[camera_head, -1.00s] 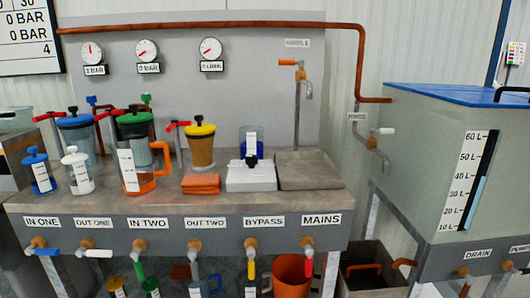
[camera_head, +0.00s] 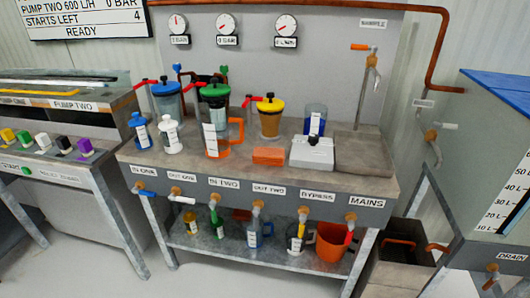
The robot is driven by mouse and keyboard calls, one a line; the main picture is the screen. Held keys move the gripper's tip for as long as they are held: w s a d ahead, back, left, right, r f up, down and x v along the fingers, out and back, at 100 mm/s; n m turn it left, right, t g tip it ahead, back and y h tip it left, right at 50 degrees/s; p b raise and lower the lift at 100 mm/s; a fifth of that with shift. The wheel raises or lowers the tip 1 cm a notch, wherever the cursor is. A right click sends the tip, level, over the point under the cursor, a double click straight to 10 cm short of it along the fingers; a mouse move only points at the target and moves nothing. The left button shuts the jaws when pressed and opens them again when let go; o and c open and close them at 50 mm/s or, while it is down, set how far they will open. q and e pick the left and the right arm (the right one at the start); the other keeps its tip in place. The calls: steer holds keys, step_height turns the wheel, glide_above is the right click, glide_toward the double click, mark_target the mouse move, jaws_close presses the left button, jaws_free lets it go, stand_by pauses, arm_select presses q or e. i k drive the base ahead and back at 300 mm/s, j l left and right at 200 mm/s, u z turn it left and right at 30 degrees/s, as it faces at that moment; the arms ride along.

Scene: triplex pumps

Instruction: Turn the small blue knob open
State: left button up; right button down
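A small blue knob (camera_head: 178,68) shows at the back of the bench, at the top of a dark pipe fitting behind the blue-lidded canister (camera_head: 168,98). A small green knob (camera_head: 224,70) stands to its right on similar pipework. The lower part of the fitting is partly hidden by the canisters. A blue lever handle (camera_head: 147,193) is on the tap under the IN ONE label at the bench front. I cannot tell how far any of these is turned. Neither of my grippers is in view.
Red-handled valves and the green-lidded (camera_head: 214,108) and yellow-lidded (camera_head: 269,115) canisters stand in front of the back pipework. A control console (camera_head: 60,140) with several coloured knobs is at left. A tank (camera_head: 490,150) is at right. Floor in front is clear.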

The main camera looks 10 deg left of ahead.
mark_target(177, 67)
steer(key=i+j+u, duration=0.2)
steer(key=j, duration=0.3)
steer(key=j+u, duration=0.15)
steer(key=j, duration=0.3)
steer(key=i+j+u, duration=0.2)
steer(key=j, duration=0.25)
steer(key=i+j+u, duration=0.15)
steer(key=j, duration=0.25)
steer(key=i+j+u, duration=0.2)
steer(key=i+j, duration=0.15)
